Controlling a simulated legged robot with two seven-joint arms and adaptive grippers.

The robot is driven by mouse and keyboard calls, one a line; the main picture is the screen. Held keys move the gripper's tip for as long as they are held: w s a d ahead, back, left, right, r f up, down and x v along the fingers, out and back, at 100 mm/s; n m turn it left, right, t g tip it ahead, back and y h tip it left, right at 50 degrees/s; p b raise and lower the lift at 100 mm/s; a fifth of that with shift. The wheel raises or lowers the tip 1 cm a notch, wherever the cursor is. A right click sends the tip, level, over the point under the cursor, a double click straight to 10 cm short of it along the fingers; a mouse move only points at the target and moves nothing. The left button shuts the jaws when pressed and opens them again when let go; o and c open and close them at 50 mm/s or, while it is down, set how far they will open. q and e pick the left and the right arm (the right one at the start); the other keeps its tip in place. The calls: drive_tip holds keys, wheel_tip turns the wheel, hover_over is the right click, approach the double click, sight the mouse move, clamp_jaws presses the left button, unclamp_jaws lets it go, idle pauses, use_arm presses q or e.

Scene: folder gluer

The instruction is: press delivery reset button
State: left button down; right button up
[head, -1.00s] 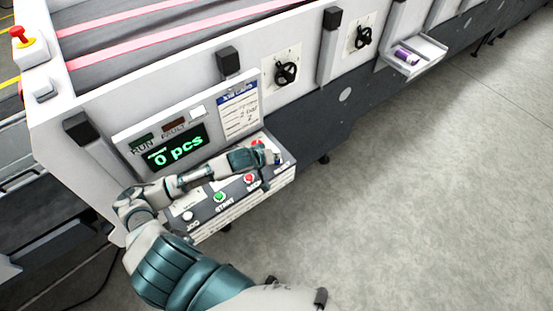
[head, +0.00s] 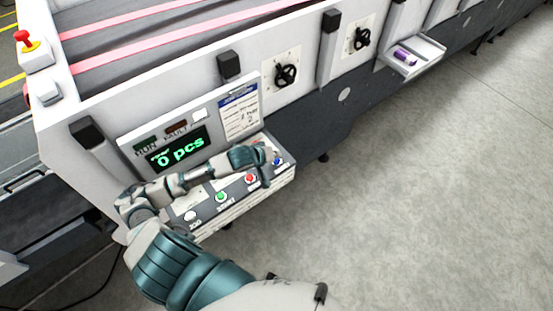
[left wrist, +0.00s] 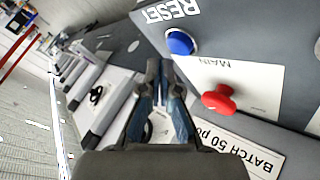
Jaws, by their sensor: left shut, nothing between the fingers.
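The blue button (left wrist: 181,42) sits on the grey control panel, beside the word RESET in the left wrist view. It shows small at the panel's right end in the head view (head: 277,161). My left gripper (left wrist: 160,68) is shut and empty, its fingertips close beside the blue button in the picture. Whether they touch it I cannot tell. In the head view the left gripper (head: 266,155) reaches over the panel's right end and covers part of it. My right gripper is not in view.
A red knob (left wrist: 219,97) stands out near the blue button, by the word MAIN. A green START button (head: 221,196), a red button (head: 250,178) and a white button (head: 190,216) line the panel's front. The display (head: 178,150) above reads 0 pcs. Grey floor lies open at right.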

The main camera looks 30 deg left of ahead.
use_arm(q)
wheel_tip(320, 180, up, 3)
drive_tip(key=p, duration=0.2)
drive_tip(key=shift+f+p, duration=0.2)
drive_tip(key=shift+p, duration=0.1)
drive_tip(key=shift+r, duration=1.1)
